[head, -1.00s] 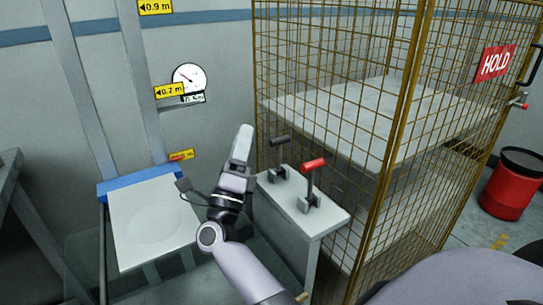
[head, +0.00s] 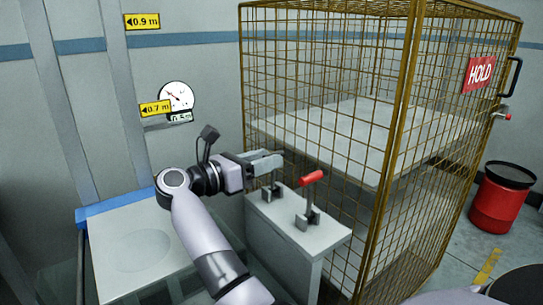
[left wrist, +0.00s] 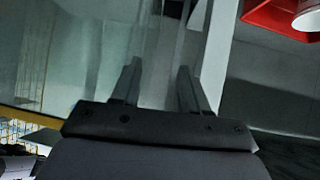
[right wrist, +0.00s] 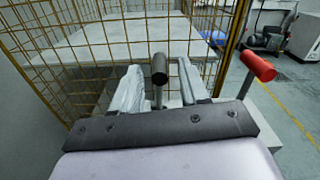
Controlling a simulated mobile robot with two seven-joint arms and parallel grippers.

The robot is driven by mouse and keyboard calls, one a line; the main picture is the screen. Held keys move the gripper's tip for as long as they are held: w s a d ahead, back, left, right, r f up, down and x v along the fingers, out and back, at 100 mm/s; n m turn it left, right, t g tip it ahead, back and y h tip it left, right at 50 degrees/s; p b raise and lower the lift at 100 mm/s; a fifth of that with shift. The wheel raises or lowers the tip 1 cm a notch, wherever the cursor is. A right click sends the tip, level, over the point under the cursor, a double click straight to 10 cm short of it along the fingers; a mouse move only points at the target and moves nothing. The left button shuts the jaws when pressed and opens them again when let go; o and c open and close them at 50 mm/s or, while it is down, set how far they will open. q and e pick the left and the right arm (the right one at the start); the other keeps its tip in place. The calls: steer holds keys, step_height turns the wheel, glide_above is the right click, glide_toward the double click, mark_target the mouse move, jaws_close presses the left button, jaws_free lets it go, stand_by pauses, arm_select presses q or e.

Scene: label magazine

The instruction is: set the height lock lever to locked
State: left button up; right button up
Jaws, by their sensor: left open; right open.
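Two levers stand on a grey cabinet (head: 292,222); I cannot tell by any label which is the height lock. One has a black grip (right wrist: 159,70) and its base (head: 271,192) shows in the head view. The other has a red grip (head: 312,178), which also shows at right in the right wrist view (right wrist: 258,66). My right gripper (head: 277,160) is open at the black-handled lever. In the right wrist view the black grip stands between the spread fingers, with gaps on both sides. My left gripper (left wrist: 159,68) is open and empty in its wrist view.
A wire cage (head: 330,60) with a HOLD sign (head: 481,73) stands right behind the cabinet. A lift platform (head: 140,232) with a blue back edge is at left, below height labels and a round gauge (head: 177,96). A red bin (head: 501,198) stands on the floor at right.

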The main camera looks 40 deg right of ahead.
steer(key=shift+s+d, duration=0.15)
steer(key=shift+d, duration=1.05)
jaws_close()
